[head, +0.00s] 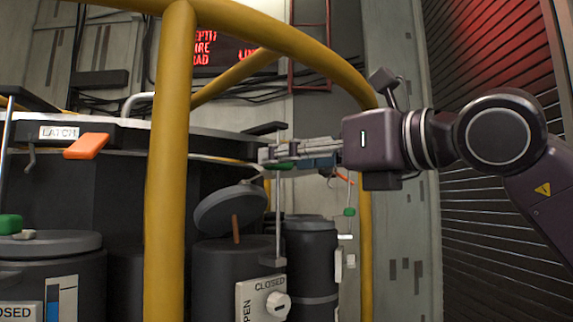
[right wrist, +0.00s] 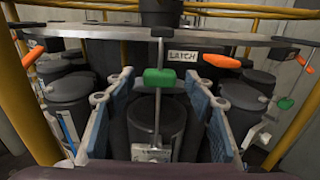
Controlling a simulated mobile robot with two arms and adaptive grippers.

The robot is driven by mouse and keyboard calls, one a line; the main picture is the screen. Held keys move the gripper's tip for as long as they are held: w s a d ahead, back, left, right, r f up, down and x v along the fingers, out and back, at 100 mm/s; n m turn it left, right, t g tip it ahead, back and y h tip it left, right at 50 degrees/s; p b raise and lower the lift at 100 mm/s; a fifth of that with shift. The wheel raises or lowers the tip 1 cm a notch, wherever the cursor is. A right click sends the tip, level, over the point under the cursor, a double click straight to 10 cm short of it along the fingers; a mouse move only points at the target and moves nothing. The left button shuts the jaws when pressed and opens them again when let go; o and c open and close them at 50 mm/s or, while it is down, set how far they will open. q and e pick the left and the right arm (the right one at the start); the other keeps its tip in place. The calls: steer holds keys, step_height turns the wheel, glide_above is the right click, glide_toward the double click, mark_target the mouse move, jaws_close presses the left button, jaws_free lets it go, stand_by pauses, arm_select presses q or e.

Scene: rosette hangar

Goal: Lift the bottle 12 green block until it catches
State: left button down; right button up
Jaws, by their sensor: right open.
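A green block (right wrist: 160,78) sits on a thin vertical rod in the middle of the right wrist view. A dark bottle (right wrist: 157,118) stands behind and below it. No bottle number is readable. My right gripper (head: 268,153) is open, its fingers level in the head view beside the rod, just below the ring's edge. In the right wrist view its two blue-padded fingers stand left and right of the block, with a gap on each side. In the head view the fingers mostly hide this block. My left gripper is not in view.
A dark ring (head: 215,140) runs above the bottles, with a LATCH label (head: 60,132) and orange handle (head: 87,146). A yellow post (head: 172,200) and rail stand in front. Other green blocks hang at left (head: 10,224) and right (head: 349,212). A valve panel (head: 263,298) is below.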

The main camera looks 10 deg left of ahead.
steer(key=b+v, duration=0.2)
steer(key=v, duration=0.5)
steer(key=shift+b, duration=0.4)
steer(key=shift+s+d, duration=0.1)
